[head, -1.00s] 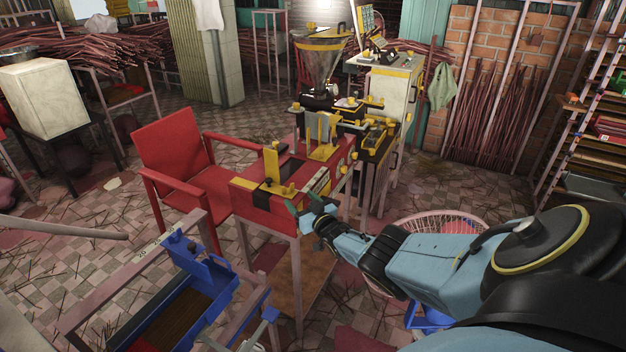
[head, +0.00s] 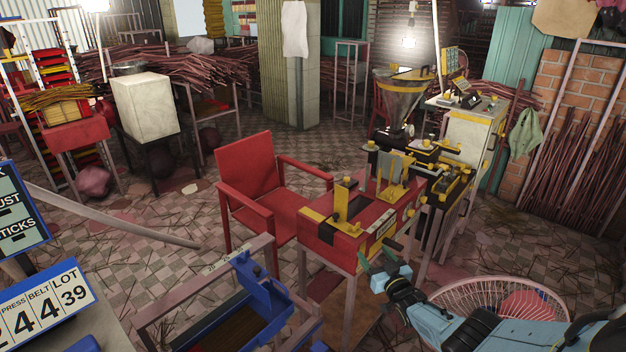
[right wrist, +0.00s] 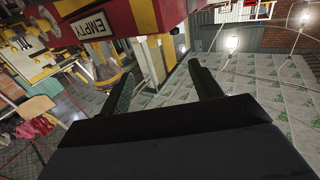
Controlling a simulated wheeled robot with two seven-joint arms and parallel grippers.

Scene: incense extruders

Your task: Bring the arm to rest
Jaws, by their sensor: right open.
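My right gripper (head: 376,266) is at the lower right in the head view, beside the near right corner of the red extruder bench (head: 335,245). In the right wrist view, its two dark fingers (right wrist: 160,88) stand apart with nothing between them. The red bench, with a white "EMPTY" label (right wrist: 88,24), shows above the fingers in that view. I cannot tell the exact gap between fingers and bench. My left gripper is not in view.
A red chair (head: 245,180) stands left of the bench. A wire basket (head: 500,297) is near my right forearm. A blue trough (head: 262,290) lies in front. The metal hopper (head: 400,98) rises behind the bench. Tiled floor at left is fairly open, crossed by a bar (head: 110,218).

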